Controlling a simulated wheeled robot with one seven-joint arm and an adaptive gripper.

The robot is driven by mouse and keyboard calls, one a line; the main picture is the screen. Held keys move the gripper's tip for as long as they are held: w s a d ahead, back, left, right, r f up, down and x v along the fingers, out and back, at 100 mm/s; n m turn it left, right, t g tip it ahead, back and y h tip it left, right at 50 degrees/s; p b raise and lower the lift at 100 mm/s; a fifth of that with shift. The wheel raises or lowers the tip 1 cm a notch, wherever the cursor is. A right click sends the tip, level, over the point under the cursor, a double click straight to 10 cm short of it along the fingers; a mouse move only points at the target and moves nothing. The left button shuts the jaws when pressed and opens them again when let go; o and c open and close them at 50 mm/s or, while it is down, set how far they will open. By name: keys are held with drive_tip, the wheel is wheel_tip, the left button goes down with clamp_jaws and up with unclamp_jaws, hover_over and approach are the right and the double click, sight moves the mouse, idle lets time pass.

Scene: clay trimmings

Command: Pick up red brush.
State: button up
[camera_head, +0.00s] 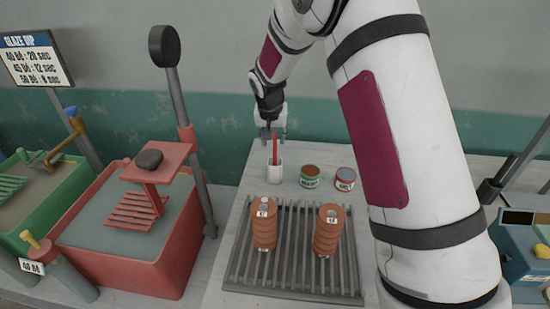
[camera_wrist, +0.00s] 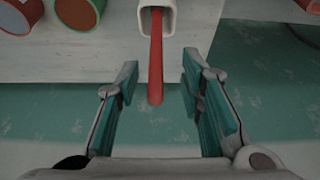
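The red brush (camera_head: 275,148) stands upright in a white cup (camera_head: 275,174) at the back of the table; its lower end is hidden inside the cup. In the wrist view the brush handle (camera_wrist: 156,60) sticks out of the cup (camera_wrist: 146,12), and its tip lies between the finger pads. My gripper (camera_head: 274,134) is above the cup, around the top of the brush. In the wrist view my gripper (camera_wrist: 157,100) is open, with a clear gap on both sides of the handle.
Two small cans, one with a green label (camera_head: 310,177) and one with a red label (camera_head: 345,180), stand right of the cup. A slatted rack (camera_head: 290,275) with two stacks of clay-coloured discs (camera_head: 264,226) is in front. A red tub (camera_head: 125,262) stands left. The teal and grey wall (camera_head: 225,120) is close behind.

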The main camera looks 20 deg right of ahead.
sight(275, 144)
drive_tip(key=x, duration=0.3)
drive_tip(key=shift+w+d+p, duration=0.1)
drive_tip(key=shift+d+p, duration=0.2)
drive_tip(key=shift+p, duration=0.1)
drive_tip(key=shift+x, duration=0.8)
drive_tip(key=shift+w, duration=0.1)
clamp_jaws()
